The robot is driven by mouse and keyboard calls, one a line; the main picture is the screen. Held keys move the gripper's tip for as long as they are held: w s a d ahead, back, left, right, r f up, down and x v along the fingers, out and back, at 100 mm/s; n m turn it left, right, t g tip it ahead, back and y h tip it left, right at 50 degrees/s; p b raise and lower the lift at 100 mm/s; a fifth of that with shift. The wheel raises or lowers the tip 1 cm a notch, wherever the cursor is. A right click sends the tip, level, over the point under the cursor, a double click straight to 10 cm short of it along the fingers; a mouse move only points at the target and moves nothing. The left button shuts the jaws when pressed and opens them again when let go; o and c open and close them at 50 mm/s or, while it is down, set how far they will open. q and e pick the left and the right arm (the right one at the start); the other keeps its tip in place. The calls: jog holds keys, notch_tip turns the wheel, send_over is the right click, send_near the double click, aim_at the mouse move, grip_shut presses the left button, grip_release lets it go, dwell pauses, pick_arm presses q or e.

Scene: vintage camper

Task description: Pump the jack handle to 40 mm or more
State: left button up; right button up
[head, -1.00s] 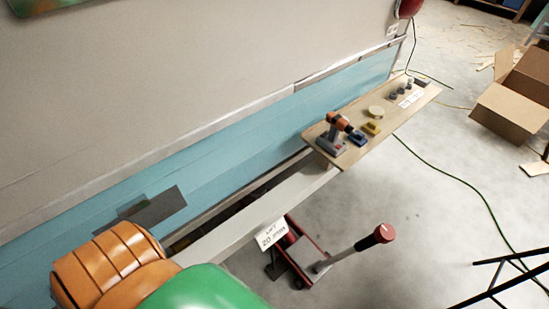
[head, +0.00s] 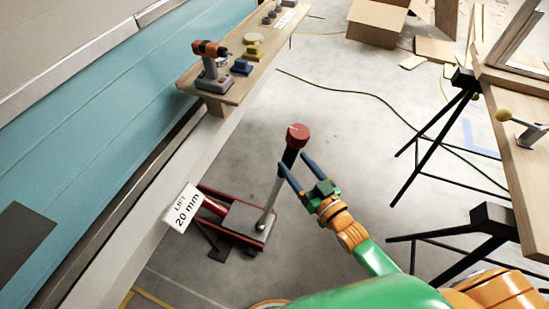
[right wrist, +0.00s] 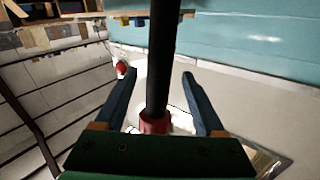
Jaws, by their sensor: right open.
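The red floor jack (head: 262,232) sits on the floor beside the camper's lower edge. Its handle (head: 270,198) leans up and to the right, with a dark grip and a red knob (head: 297,133) on top. My right gripper (head: 291,161) is open at the dark grip, just below the knob. In the right wrist view, the black grip (right wrist: 162,65) stands between the two spread fingers (right wrist: 160,74), with gaps on both sides. A white sign (head: 184,207) reads "LIFT 20 mm". My left gripper is out of view.
A wooden shelf (head: 262,75) on the camper side holds an orange-grey tool (head: 211,65) and small blue and yellow items. A workbench (head: 510,150) with black trestle legs stands at right. A green cable (head: 370,97) crosses the floor. Cardboard boxes (head: 377,22) lie at the back.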

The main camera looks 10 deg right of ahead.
jog(key=x, duration=0.6)
jog(key=shift+w+b, duration=0.2)
jog(key=shift+b, duration=0.15)
grip_shut()
dwell(0.9)
